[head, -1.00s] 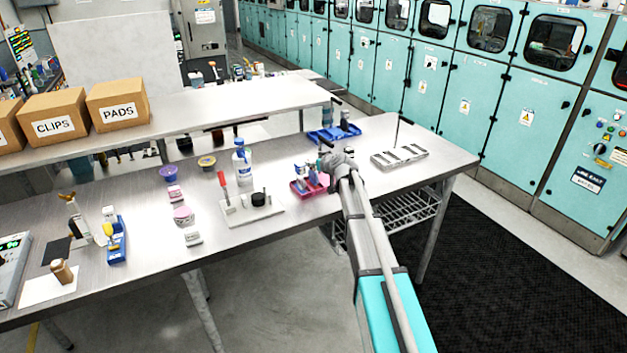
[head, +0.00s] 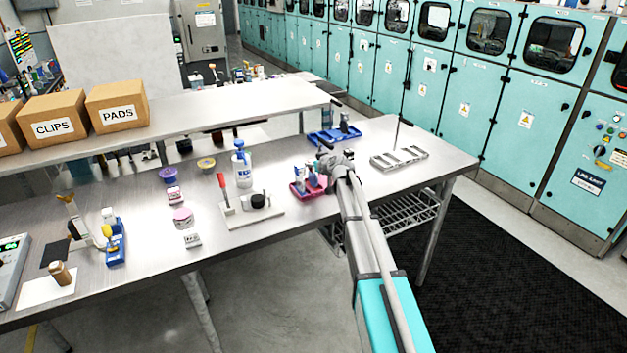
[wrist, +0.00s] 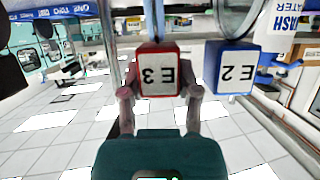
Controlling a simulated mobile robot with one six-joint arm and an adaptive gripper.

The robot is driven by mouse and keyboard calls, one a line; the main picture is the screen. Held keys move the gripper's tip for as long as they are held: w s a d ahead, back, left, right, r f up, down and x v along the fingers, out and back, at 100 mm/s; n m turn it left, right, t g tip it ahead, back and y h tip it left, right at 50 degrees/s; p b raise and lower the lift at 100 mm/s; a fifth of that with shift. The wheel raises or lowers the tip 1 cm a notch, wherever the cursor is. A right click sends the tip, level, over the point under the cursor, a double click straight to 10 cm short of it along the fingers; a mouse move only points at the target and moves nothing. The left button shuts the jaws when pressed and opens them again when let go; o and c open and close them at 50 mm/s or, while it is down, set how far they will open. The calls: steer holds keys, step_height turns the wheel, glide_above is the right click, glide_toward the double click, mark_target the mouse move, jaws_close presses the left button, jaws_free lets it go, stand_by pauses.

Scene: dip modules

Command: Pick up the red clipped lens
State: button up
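The red clipped lens, a red block labelled E3 (wrist: 158,75), shows upside down in the middle of the wrist view. My gripper (wrist: 159,82) has one finger on each side of it, close to its sides. I cannot tell whether the fingers press on it. A blue block labelled E2 (wrist: 231,68) stands just to its right in that view, apart from the fingers. In the head view my gripper (head: 328,160) is at the pink-red tray (head: 308,194), where small upright items stand. The red lens is not clear there.
A white bottle (head: 242,172) and a white board (head: 250,216) with a red-handled tool stand left of the tray. A blue tray (head: 333,136) lies behind, and a grey slotted rack (head: 399,158) to the right. The raised shelf edge (head: 230,120) runs behind the bench.

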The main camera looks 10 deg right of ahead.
jaws_close()
steer(key=shift+r, duration=0.15)
steer(key=shift+r+p, duration=0.95)
steer(key=shift+p, duration=0.2)
steer(key=s+d+r+p, duration=0.5)
steer(key=s+r+p, duration=0.5)
steer(key=s, duration=0.3)
steer(key=shift+d+r+p, duration=0.15)
steer(key=shift+r+p, duration=0.2)
steer(key=shift+r, duration=0.05)
